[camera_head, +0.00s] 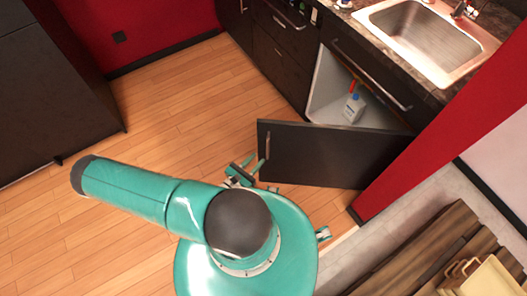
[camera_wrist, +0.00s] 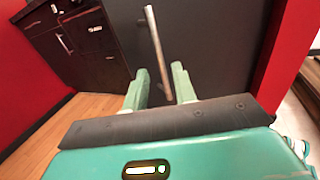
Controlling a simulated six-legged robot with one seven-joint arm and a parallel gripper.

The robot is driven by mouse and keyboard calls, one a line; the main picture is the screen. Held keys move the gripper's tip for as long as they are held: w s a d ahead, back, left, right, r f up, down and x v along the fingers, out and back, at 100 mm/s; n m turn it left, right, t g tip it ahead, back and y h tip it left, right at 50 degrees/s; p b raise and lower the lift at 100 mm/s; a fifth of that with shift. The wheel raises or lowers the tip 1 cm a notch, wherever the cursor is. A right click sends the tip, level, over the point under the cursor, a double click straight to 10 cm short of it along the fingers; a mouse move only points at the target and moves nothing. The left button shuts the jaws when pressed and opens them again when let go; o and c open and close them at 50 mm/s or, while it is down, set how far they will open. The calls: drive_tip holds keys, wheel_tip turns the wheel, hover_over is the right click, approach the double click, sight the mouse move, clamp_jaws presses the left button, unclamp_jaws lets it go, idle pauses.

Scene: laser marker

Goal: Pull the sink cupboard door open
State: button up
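The sink cupboard door (camera_head: 335,156) is dark and stands swung wide open from the cupboard, hinged on the right. Its slim metal bar handle (camera_head: 267,146) is near the free left edge. In the wrist view the dark door panel (camera_wrist: 215,45) fills the middle, with the handle (camera_wrist: 154,38) running down between my two pale green fingers. My gripper (camera_wrist: 160,69) is open, one finger on each side of the bar, with gaps visible. In the head view my gripper (camera_head: 243,174) is at the door's free edge, partly hidden by my arm.
The open cupboard (camera_head: 328,84) holds a pale bottle (camera_head: 354,107) and other small items. The sink (camera_head: 420,40) is above it. Dark drawers (camera_head: 280,60) stand to the left. A red wall (camera_head: 455,125) is close on the right. The wood floor (camera_head: 190,100) at left is clear.

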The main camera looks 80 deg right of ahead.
drive_tip(key=v, duration=0.6)
drive_tip(key=shift+c, duration=0.2)
